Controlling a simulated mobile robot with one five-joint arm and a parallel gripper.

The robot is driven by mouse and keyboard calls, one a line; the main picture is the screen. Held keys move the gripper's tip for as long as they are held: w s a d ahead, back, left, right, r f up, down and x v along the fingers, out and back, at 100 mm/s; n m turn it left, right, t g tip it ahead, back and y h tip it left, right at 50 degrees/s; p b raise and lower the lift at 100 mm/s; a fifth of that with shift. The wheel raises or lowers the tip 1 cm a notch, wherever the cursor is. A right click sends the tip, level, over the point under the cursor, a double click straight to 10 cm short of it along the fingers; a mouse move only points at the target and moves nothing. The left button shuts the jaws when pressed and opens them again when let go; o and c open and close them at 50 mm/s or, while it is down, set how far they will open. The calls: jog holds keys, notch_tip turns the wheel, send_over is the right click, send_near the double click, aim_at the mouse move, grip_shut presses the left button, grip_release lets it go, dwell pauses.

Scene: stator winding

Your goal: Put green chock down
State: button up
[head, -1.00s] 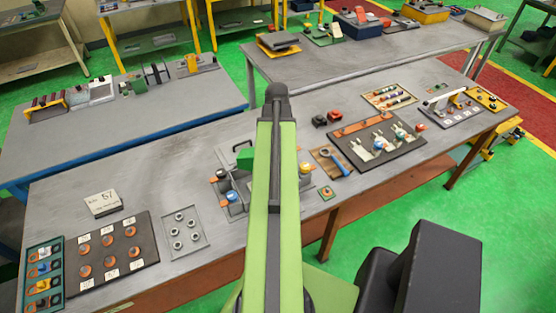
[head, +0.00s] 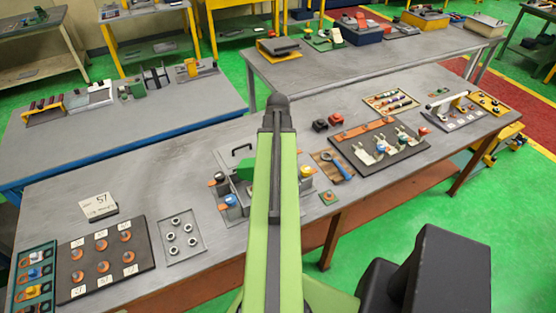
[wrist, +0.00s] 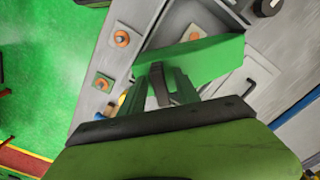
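The green chock (wrist: 205,58) is a flat-faced green block lying across the end of my gripper (wrist: 165,88) in the wrist view. My gripper appears shut on it, with the dark finger against its near side. In the head view, part of the chock (head: 243,171) shows just left of my arm, over the grey fixture (head: 262,207) on the workbench. My arm hides the gripper and the rest of the chock there. I cannot tell whether the chock touches the surface beneath it.
A tray of nuts (head: 181,241) is left, and a dark board with white parts (head: 380,146) is right. Bare bench (head: 150,190) lies left of the fixture.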

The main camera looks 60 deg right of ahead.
jog(key=shift+r, duration=0.1)
notch_tip(320, 180, up, 12)
jog(key=p, duration=1.2)
